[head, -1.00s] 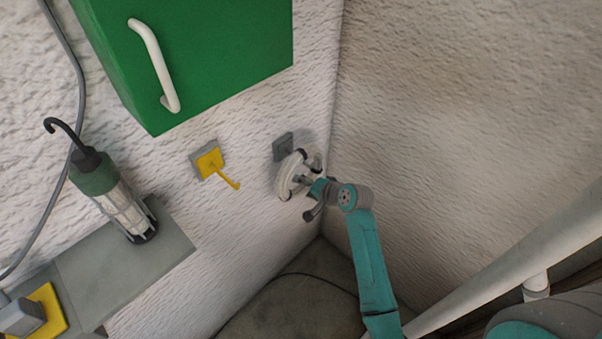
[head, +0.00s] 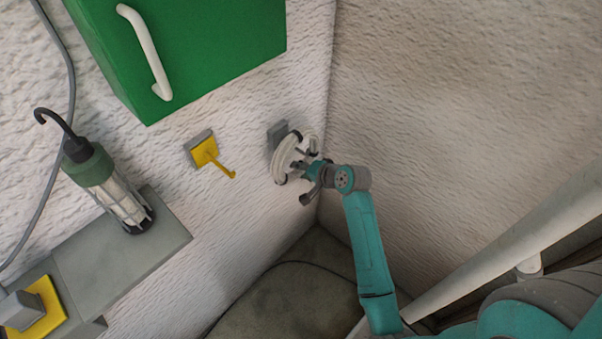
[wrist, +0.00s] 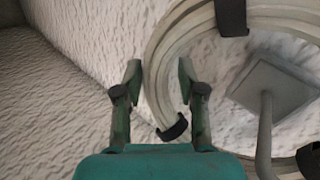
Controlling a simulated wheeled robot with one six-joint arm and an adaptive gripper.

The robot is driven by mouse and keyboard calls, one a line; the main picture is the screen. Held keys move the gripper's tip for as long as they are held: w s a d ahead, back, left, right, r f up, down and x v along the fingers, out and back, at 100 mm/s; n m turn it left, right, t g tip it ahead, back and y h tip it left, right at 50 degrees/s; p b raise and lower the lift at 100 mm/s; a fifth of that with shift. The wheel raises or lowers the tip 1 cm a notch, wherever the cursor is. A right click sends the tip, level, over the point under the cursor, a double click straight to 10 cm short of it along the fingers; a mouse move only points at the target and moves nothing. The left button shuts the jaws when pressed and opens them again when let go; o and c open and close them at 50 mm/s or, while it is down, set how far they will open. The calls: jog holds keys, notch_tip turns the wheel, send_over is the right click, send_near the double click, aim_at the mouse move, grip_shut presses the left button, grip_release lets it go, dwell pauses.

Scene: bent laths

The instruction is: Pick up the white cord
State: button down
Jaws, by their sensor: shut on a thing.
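The white cord (head: 280,166) is a coil bound with black ties, in front of a grey wall plate in the head view. In the wrist view its left side (wrist: 153,75) passes between the fingers of my gripper (wrist: 159,78), which is shut on it. My gripper also shows in the head view (head: 312,172), at the coil's right side. The grey plate (wrist: 275,85) with its hook rod (wrist: 265,135) shows through the coil's opening in the wrist view. I cannot tell whether the coil still rests on the hook.
A yellow hook (head: 205,152) is on the wall to the left, below a green cabinet (head: 190,50) with a white handle. A work lamp (head: 110,185) stands on a grey ledge (head: 130,250) at the left. A textured side wall (head: 440,120) is close on the right.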

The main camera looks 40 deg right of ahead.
jog(key=s+r, duration=0.1)
jog(key=s, duration=1.7)
jog(key=shift+w+a, duration=0.1)
jog(key=shift+a, duration=0.05)
dwell(0.5)
